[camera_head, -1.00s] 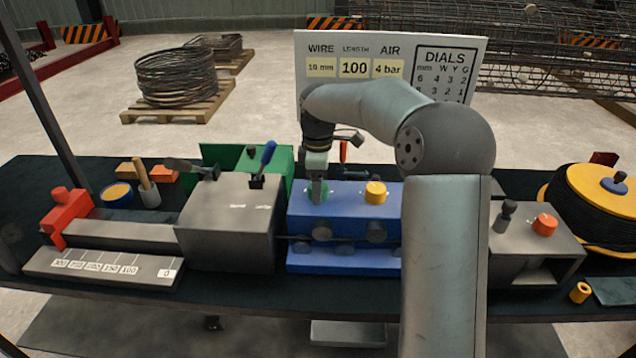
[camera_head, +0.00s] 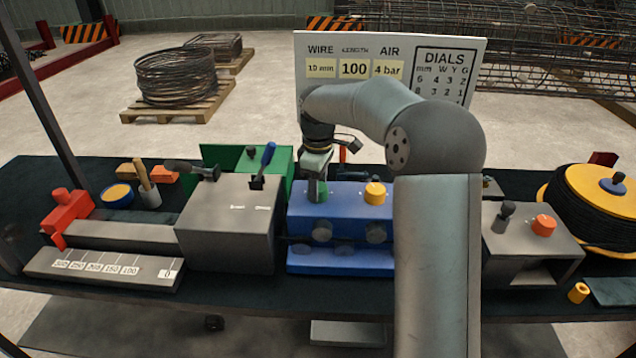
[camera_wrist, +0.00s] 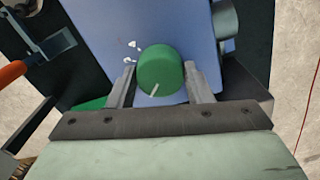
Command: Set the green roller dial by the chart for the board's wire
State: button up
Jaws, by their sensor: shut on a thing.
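The green dial (camera_wrist: 160,68) is a round knob on the top of the blue roller unit (camera_head: 345,225). My gripper (camera_wrist: 159,78) is shut on it, one finger on each side. A white line on the knob points down and slightly left in the wrist view. The board (camera_head: 392,45) reads wire 10 mm, length 100, air 4 bar. Its dial chart (camera_head: 443,75) shows rows for 6 and 8; my arm hides anything lower.
A yellow dial (camera_head: 375,193) stands right of the green one. A grey unit with an orange knob (camera_head: 543,225) and a wire spool (camera_head: 600,205) stand to the right.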

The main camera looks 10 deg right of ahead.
jog(key=shift+m, duration=1.3)
jog(key=o, duration=1)
notch_tip(320, 180, up, 18)
jog(key=shift+f+p, duration=0.25)
jog(key=shift+p, duration=0.05)
